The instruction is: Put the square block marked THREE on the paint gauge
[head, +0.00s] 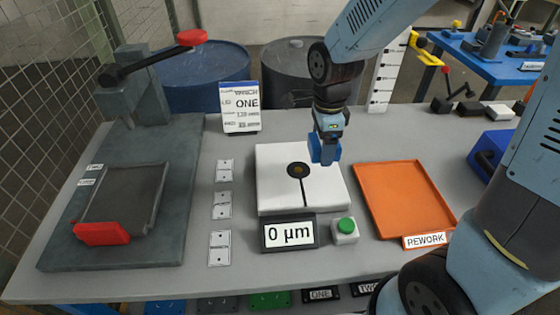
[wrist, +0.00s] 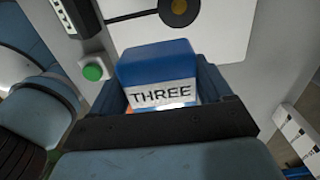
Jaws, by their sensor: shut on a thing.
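The blue square block (wrist: 158,65) carries a white label reading THREE, which shows in the wrist view. My gripper (wrist: 170,90) is shut on it, with a finger at each side. In the head view my gripper (head: 325,150) is over the right part of the paint gauge; the block there is hard to tell from the fingers. The paint gauge (head: 275,190) is a white square plate with a dark round spot and a dark line. Its display (head: 289,233) reads 0 µm. The gauge's round spot (wrist: 180,10) shows at the top of the wrist view, ahead of the block.
An orange tray (head: 405,195) marked REWORK lies right of the gauge. A green button (head: 345,226) is at the gauge's front right corner. A press with a red-ended lever (head: 150,62) stands at left.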

